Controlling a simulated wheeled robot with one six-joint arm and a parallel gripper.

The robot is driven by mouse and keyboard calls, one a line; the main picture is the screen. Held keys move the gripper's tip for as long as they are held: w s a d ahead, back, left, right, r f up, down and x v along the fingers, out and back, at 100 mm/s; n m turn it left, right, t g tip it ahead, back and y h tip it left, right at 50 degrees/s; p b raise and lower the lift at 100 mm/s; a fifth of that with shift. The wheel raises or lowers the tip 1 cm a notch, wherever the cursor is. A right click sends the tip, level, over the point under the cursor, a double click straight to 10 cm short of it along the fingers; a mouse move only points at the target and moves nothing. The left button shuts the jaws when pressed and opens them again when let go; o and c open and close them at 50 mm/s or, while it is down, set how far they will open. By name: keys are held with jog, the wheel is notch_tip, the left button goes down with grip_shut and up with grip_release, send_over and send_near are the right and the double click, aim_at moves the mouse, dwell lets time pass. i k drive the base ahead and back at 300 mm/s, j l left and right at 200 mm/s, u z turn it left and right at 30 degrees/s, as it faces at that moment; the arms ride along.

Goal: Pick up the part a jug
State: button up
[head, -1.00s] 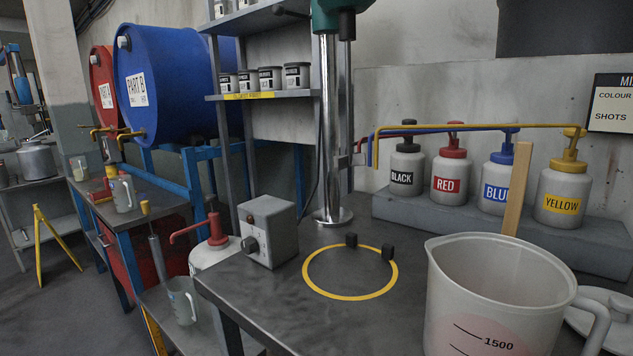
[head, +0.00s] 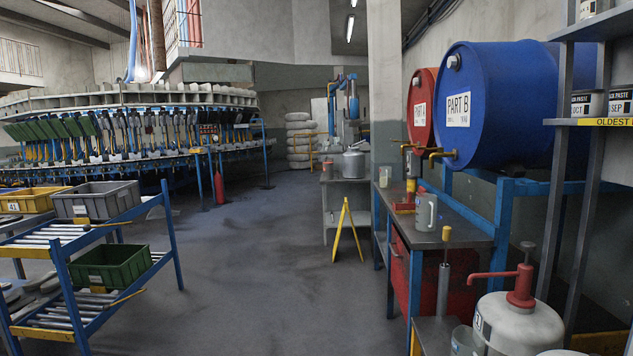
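A grey jug with a handle (head: 426,212) stands upright on the metal bench below the drums. A smaller pale container (head: 385,177) stands farther back on the same bench, by the red drum's side. A clear jug (head: 463,341) is partly cut off at the bottom edge, beside the white pump bottle. I cannot read a part A mark on any of them. The red drum marked PART A (head: 421,112) lies behind the blue drum marked PART B (head: 490,105). My gripper is not in view.
The bench (head: 455,232) has a blue frame. A white pump bottle with a red head (head: 518,323) is close at lower right. A yellow folding stand (head: 347,230) is on the floor. A roller rack (head: 75,285) with crates stands left. Open floor (head: 260,270) lies between.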

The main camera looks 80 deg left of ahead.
aim_at(385, 171)
jog(key=u, duration=1.9)
jog(key=l+z, duration=0.15)
jog(key=z, duration=2.4)
jog(key=u, duration=2.55)
